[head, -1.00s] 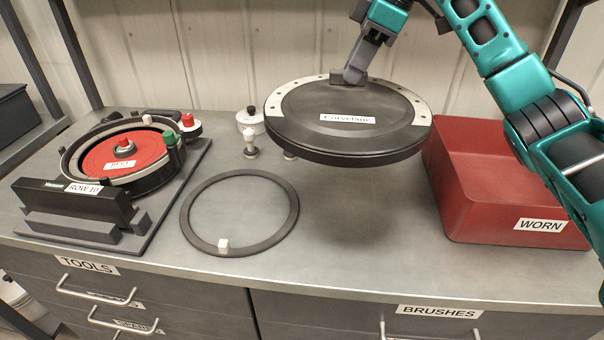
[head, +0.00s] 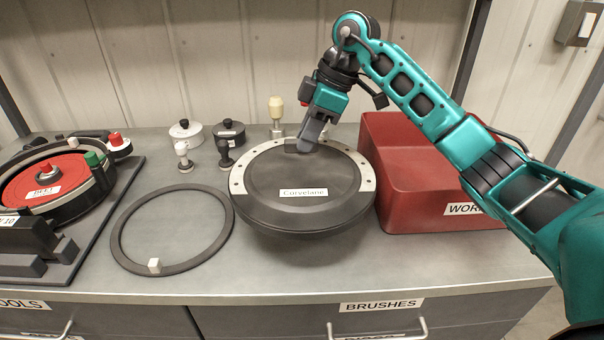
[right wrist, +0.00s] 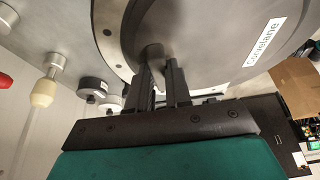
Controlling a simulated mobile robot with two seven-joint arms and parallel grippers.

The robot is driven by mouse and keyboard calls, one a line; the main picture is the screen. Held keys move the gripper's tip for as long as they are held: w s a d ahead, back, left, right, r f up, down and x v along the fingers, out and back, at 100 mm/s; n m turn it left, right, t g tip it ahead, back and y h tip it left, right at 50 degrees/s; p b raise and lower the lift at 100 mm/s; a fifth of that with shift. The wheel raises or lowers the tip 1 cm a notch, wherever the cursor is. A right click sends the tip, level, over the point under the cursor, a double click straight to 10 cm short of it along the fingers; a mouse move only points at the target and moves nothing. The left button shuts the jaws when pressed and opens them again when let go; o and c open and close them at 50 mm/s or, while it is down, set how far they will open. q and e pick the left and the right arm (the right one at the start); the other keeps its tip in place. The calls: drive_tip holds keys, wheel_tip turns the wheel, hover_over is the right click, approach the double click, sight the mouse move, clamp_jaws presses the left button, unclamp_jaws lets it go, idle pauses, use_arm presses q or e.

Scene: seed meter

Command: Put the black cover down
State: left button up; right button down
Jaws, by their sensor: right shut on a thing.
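The black cover (head: 300,205) is a round disc with a "Curvelane" label and a pale band with holes along its far edge. It is level and low over the bench, between the dark ring and the red bin; I cannot tell whether its underside touches the bench. My right gripper (head: 305,145) is shut on the cover's far edge. In the right wrist view the fingers (right wrist: 165,85) close on a small grip on the cover (right wrist: 210,40). My left gripper is not in view.
The red WORN bin (head: 410,215) stands close at right. Several knobs and pots, including a black pot (head: 229,133), stand behind. The seed meter (head: 50,190) is at far left.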

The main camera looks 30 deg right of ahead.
wheel_tip(320, 180, down, 9)
drive_tip(key=shift+r, duration=0.1)
idle(0.3)
drive_tip(key=c, duration=1.1)
unclamp_jaws()
drive_tip(key=shift+o, duration=0.2)
drive_tip(key=v, duration=1.2)
drive_tip(key=shift+a, duration=0.1)
